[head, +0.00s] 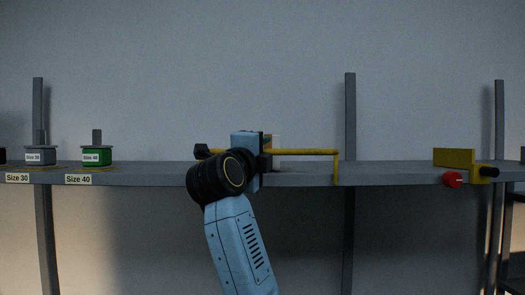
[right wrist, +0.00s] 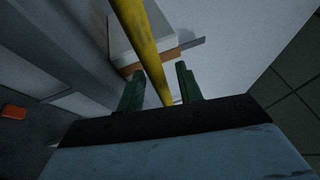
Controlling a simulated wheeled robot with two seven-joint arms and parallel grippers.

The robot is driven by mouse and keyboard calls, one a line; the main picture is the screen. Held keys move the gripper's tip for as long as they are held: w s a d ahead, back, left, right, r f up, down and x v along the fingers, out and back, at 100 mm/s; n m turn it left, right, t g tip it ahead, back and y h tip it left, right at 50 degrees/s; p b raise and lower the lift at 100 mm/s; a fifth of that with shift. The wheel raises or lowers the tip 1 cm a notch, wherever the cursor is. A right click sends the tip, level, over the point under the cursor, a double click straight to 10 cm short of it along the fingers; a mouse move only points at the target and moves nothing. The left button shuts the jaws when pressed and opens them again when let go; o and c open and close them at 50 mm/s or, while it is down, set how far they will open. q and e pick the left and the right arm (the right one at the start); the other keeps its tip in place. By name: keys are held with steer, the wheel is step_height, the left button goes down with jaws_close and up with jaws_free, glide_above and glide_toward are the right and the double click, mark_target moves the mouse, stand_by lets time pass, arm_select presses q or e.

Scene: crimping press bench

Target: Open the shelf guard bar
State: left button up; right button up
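The shelf guard bar (head: 305,152) is a thin yellow rail, level above the front of the grey shelf (head: 395,173). Its right end turns down in a short yellow post at the shelf edge. My right gripper (head: 250,153) is at the bar's left part and hides some of it. In the right wrist view, the yellow bar (right wrist: 143,38) runs between the two green fingers of my right gripper (right wrist: 160,85). A gap shows on each side, so the fingers are open around it. My left gripper is out of view.
A white box (right wrist: 121,37) with an orange-brown edge is behind the bar. A yellow bracket (head: 455,158) with a red knob (head: 452,180) is at right. Shelf between post and bracket is clear.

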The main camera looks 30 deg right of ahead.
steer(key=shift+c, duration=0.4)
jaws_close()
steer(key=shift+s, duration=0.1)
